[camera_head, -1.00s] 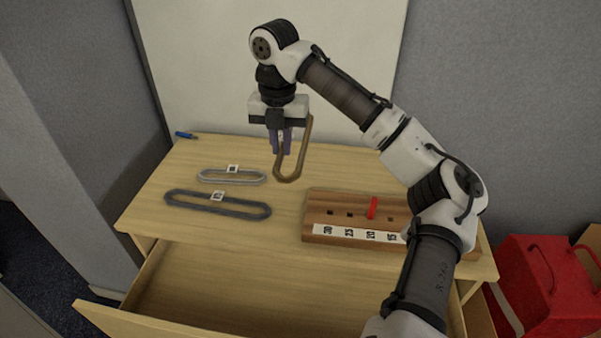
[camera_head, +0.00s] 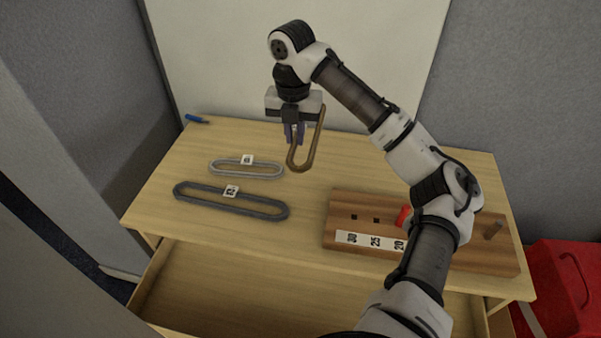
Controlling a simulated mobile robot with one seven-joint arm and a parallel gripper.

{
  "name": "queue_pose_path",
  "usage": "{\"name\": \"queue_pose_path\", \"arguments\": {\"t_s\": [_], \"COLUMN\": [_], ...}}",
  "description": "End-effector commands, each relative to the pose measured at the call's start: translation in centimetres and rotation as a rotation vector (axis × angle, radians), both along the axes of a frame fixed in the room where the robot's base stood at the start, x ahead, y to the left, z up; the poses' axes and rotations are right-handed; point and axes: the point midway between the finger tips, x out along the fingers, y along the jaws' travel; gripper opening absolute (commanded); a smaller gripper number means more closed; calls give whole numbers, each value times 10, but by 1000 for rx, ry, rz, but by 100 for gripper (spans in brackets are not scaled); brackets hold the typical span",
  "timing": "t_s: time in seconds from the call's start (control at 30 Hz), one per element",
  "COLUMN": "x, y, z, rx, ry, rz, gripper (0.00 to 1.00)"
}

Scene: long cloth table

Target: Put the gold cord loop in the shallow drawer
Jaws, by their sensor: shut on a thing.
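The gold cord loop (camera_head: 293,163) is a long brown-gold oval that hangs upright from my gripper (camera_head: 295,136). My gripper points down and is shut on the loop, holding it above the back middle of the table; its lower end looks clear of the top. The shallow drawer (camera_head: 240,292) is pulled out below the table's front edge. The part of its inside that shows looks empty. My arm hides part of its right side, and its front is cut off by the picture's lower edge.
A light grey loop (camera_head: 222,175) and a dark grey loop (camera_head: 240,210), each with a white tag, lie on the table (camera_head: 190,222) at left. A wooden peg board (camera_head: 345,207) with numbers and a red peg (camera_head: 403,215) is at right. A blue pen (camera_head: 196,119) lies back left.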

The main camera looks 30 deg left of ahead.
Motion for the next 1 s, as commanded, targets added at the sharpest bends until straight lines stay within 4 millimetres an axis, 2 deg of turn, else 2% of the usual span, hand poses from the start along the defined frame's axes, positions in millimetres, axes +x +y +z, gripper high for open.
{"name": "queue_pose_path", "arguments": {"t_s": [0.03, 0.3, 0.57, 0.8, 1.0], "x": [-1, 0, 0, 0, 0], "y": [0, -1, 0, 0, 0], "z": [-14, -73, -95, -128, -133], "rx": [1, -1, 0, 0, 0], "ry": [7, 1, 0, 1, -1], "rz": [0, -1, -1, 0, 1], "gripper": [0, 0, 0, 0, 0]}}
